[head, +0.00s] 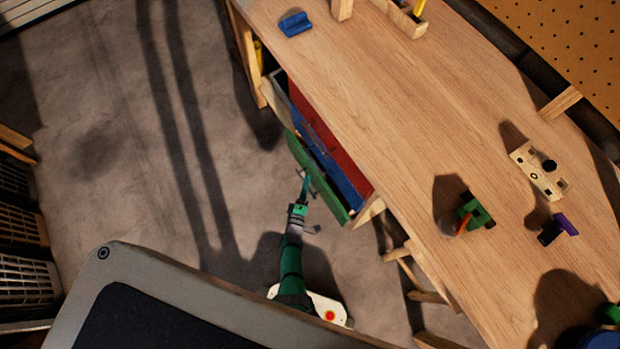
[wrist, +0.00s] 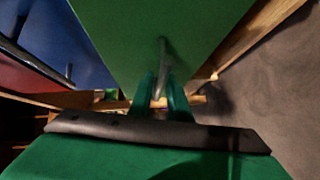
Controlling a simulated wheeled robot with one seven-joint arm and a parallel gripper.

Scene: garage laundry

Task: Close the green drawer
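The green drawer (head: 318,178) sticks out from under the workbench, below the blue and red drawers. Its green front (wrist: 165,35) fills the top middle of the wrist view. A thin grey metal handle (wrist: 163,60) stands on that front. My gripper (head: 305,178) is close to the drawer front at its handle in the head view. In the wrist view the two teal fingers of my gripper (wrist: 160,82) stand apart, with the handle's near end seen between them. I cannot tell whether a finger touches the handle or the front.
The blue drawer (head: 345,182) and the red drawer (head: 310,115) are in the same stack. The wooden workbench top (head: 400,120) carries a blue block (head: 295,24) and several toys. Wooden legs (head: 405,262) stand to the right. Open concrete floor (head: 110,130) lies to the left.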

